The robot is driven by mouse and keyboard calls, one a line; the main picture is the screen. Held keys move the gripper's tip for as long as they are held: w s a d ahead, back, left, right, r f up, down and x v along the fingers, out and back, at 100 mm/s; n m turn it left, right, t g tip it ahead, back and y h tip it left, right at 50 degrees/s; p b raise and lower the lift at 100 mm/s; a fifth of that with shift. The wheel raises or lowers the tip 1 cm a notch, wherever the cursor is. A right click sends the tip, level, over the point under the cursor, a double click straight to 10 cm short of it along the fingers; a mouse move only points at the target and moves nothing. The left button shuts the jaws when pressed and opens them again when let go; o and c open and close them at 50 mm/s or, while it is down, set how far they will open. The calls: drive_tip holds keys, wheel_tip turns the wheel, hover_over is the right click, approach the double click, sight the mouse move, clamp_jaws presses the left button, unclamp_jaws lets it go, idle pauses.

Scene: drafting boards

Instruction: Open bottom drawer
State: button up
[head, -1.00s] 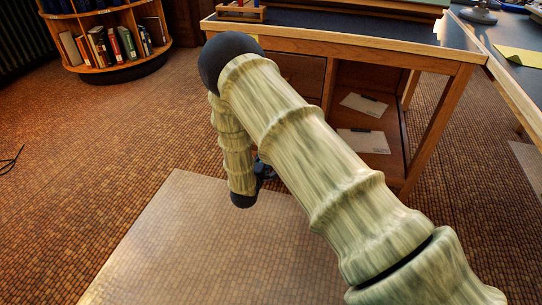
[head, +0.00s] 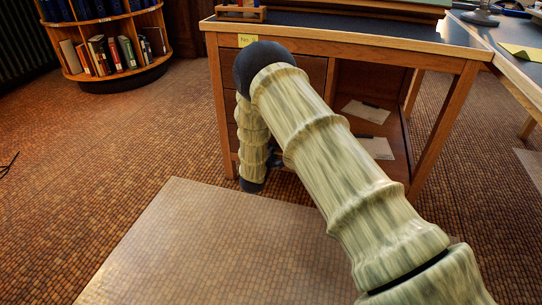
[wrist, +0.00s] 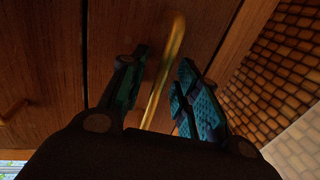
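The wooden desk (head: 222,100) holds a stack of drawers on its left side, with the upper drawer (head: 309,72) shut. The bottom drawer is mostly hidden behind my arm in the head view. In the wrist view, the drawer front nearest the floor (wrist: 208,35) fills the middle and carries a brass bar handle (wrist: 168,62). My gripper (wrist: 165,92) is open, with one finger on each side of this handle. A gap shows between the handle and each finger. In the head view my gripper (head: 273,158) is low at the drawer fronts, largely hidden by my arm.
Another brass handle (wrist: 12,112) shows on the neighbouring drawer front. An open shelf compartment with papers (head: 376,148) lies right of the drawers. A round bookcase (head: 112,45) stands back left. The floor (head: 150,150) before the desk's left side is clear, with a flat mat (head: 170,235) nearer.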

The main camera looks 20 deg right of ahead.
drive_tip(key=shift+w+d, duration=0.15)
drive_tip(key=shift+w, duration=0.05)
clamp_jaws()
drive_tip(key=shift+s, duration=0.15)
